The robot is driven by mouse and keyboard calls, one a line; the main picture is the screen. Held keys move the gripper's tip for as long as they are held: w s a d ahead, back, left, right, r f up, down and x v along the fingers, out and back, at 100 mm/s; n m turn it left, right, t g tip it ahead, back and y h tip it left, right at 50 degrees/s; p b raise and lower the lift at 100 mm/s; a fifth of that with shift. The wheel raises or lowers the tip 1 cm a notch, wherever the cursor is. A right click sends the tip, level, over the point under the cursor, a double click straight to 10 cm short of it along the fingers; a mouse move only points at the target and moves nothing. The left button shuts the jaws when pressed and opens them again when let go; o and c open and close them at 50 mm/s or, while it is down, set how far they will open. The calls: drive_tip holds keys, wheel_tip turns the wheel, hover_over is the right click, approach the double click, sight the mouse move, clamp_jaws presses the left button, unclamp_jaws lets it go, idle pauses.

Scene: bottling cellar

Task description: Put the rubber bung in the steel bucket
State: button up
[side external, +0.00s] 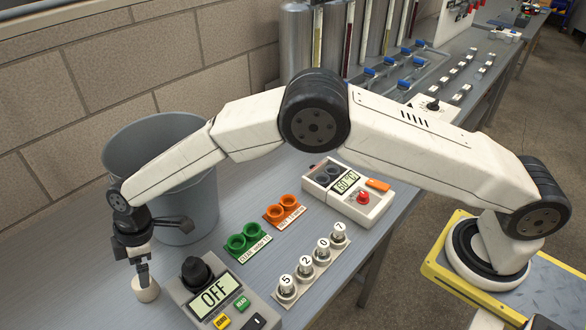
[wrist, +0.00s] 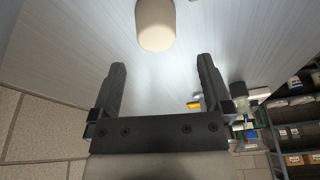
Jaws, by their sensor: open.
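The rubber bung (side external: 145,290) is a small cream cylinder on the grey bench at the lower left in the side view. My gripper (side external: 143,272) points down right over it, partly covering its top. In the wrist view the bung (wrist: 156,25) lies beyond the fingertips, roughly midway between them. My gripper (wrist: 161,66) is open there, with clear space between the fingers. I cannot tell from the side view whether a finger touches the bung. The steel bucket (side external: 190,215) is a big grey open-topped pail behind my gripper; my forearm crosses in front of it and hides part of its opening.
A grey box reading OFF (side external: 215,297) stands close right of the bung. Green cups (side external: 244,243), orange cups (side external: 283,212), numbered knobs (side external: 310,265) and a display box (side external: 347,193) stand farther right. A block wall (side external: 90,90) runs behind the bucket.

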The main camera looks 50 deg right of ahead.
drive_tip(key=shift+d+f, duration=0.1)
drive_tip(key=shift+f, duration=0.1)
drive_tip(key=shift+x, duration=1.25)
drive_tip(key=shift+x, duration=2.6)
drive_tip(key=shift+w, duration=0.15)
drive_tip(key=c, duration=1.3)
